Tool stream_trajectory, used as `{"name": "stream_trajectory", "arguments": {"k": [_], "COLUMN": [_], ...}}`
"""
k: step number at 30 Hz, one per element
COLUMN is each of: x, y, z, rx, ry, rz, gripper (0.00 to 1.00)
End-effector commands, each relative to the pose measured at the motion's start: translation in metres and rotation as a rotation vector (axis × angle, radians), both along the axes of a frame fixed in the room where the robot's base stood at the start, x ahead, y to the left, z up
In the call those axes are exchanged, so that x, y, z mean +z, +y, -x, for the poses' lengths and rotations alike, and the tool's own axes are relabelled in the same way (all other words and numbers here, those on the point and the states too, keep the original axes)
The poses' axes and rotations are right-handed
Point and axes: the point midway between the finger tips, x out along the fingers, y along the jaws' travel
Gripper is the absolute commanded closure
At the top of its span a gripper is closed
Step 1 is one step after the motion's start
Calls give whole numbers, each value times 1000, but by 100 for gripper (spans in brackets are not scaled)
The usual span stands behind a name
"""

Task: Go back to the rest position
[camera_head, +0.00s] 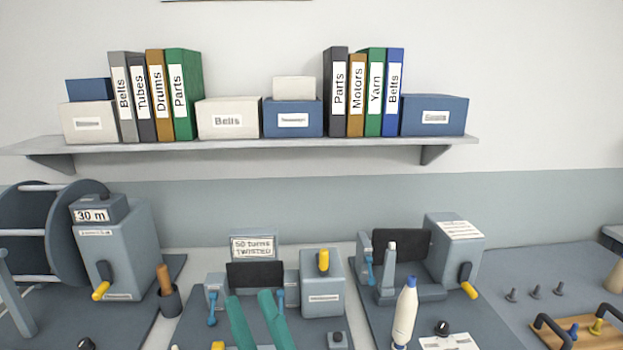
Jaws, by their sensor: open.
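My gripper (249,297) shows at the bottom of the head view as two teal fingers, spread apart with nothing seen between them. Its fingertips overlap the lower front of the middle machine (322,285), which has a yellow-knobbed crank and a "50 turns TWISTED" sign (253,246). Whether the fingers touch that machine cannot be told. The rest of my arm is below the picture.
A white bottle-shaped piece with a blue top (404,315) stands before the right machine (455,255). A tray with dark handles (567,341) is at lower right. A reel machine (120,250) stands left. A loaded shelf (300,144) spans the wall above.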

Motion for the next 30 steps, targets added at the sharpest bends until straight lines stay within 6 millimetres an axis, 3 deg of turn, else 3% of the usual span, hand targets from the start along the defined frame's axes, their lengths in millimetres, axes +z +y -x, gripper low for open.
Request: {"name": "stream_trajectory", "arguments": {"k": [11,17,23,30], "x": [-94,-155,-217,-287], "y": [-25,-33,-38,-48], "z": [26,52,89,148], "rx": [15,11,-3,-33], "ry": [309,493,692,938], "rz": [-334,-460,-553,-617], "gripper": [56,56,56,56]}}
